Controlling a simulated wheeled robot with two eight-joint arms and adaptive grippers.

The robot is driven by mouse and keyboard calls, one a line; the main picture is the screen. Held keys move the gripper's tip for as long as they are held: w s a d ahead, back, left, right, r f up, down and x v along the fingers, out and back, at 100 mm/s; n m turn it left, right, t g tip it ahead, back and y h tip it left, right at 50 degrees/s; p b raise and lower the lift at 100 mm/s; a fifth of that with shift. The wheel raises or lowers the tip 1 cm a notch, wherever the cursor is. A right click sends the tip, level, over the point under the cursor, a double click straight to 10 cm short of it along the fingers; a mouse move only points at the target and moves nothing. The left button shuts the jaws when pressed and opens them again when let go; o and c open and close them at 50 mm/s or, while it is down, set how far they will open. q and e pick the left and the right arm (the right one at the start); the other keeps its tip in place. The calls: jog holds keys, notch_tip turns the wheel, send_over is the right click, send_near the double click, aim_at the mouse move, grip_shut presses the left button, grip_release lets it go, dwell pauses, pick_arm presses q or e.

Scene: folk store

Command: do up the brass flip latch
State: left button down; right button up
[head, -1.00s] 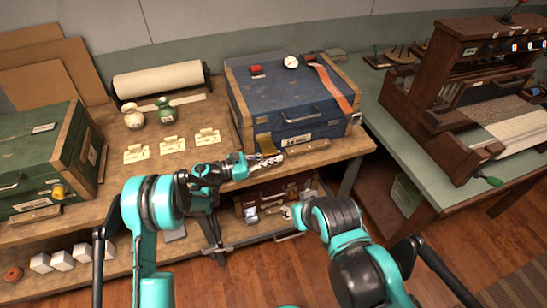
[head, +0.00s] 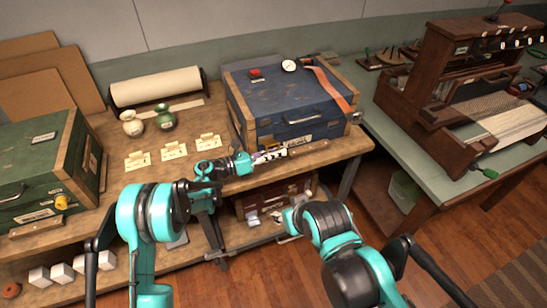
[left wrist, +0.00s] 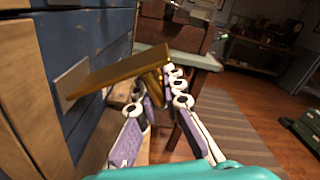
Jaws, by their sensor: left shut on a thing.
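The blue chest (head: 290,92) with wooden edges stands on the workbench, lid down. In the left wrist view, its brass latch (left wrist: 118,74) sticks out from the blue front, and its outer end reaches between my fingers. My left gripper (head: 272,155) is at the lower left of the chest's front and largely hides the latch in the head view. In the left wrist view, my left gripper (left wrist: 160,95) is shut on the latch's outer end. My right gripper (head: 280,217) is low in front of the bench, small and partly hidden by its own arm.
A wooden bar (head: 308,146) lies at the bench's front edge, close right of my left gripper. A green chest (head: 40,165), two vases and several cards stand to the left. A loom (head: 480,90) stands on the right table. A lower shelf holds boxes.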

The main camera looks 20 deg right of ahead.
aim_at(276, 142)
pick_arm(q)
jog(key=r+n, duration=0.2)
jog(key=shift+w+r+n, duration=0.1)
jog(key=shift+w+n, duration=0.1)
jog(key=shift+n, duration=0.2)
jog(key=n, duration=0.1)
jog(key=w+r+n, duration=0.1)
jog(key=shift+r+n, duration=0.3)
jog(key=shift+n, duration=0.1)
jog(key=w+r+n, duration=0.1)
jog(key=n, duration=0.1)
jog(key=shift+r+n+p, duration=0.15)
jog(key=shift+n+p, duration=0.15)
jog(key=shift+p, duration=0.05)
jog(key=shift+w+r+n, duration=0.35)
jog(key=shift+w+n, duration=0.15)
jog(key=shift+n, duration=0.3)
jog(key=shift+w+r+n, duration=0.3)
jog(key=shift+w+n, duration=0.15)
jog(key=shift+n, duration=0.35)
jog(key=shift+w+a, duration=0.1)
jog(key=c, duration=1.7)
grip_release()
jog(key=shift+o, duration=0.3)
